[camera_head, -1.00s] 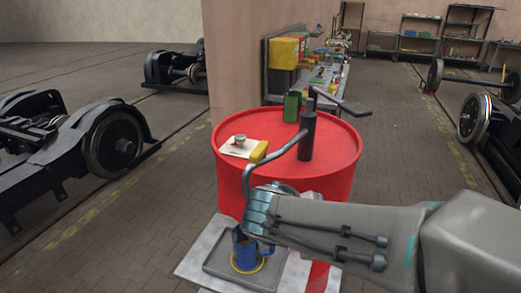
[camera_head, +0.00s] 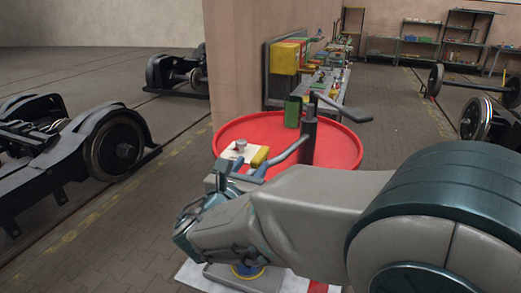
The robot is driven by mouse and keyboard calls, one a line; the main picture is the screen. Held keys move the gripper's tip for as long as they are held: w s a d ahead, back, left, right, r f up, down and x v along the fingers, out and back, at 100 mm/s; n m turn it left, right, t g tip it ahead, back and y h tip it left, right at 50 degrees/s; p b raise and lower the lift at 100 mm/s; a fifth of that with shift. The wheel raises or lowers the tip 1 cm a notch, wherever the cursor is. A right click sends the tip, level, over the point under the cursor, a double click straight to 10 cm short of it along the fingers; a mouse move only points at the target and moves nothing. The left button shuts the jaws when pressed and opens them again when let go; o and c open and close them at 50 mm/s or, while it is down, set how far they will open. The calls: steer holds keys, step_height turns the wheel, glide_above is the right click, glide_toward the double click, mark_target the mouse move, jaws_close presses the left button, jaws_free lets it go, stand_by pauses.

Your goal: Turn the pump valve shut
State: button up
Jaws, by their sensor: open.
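A dark hand pump (camera_head: 309,140) stands on the red drum (camera_head: 345,150). Its lever (camera_head: 345,109) reaches out to the right, and its spout (camera_head: 288,153) slopes down to the left. The spout's lower end and any valve there are hidden behind my gripper and arm. My gripper (camera_head: 240,172) is at the drum's near left edge, beside the lower part of the spout. Its jaws are open, and I cannot tell whether they touch the pipe. A blue jug (camera_head: 247,271) shows only in part below my arm.
A white card with a small grey knob-like piece (camera_head: 240,145) and a yellow block (camera_head: 260,157) lie on the drum, close to my gripper. A green can (camera_head: 293,111) stands behind. A grey tray (camera_head: 218,273) is below my arm.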

mark_target(260, 153)
steer(key=p+x, duration=0.1)
steer(key=x, duration=0.5)
steer(key=shift+w+d, duration=0.15)
steer(key=shift+w, duration=0.25)
jaws_close()
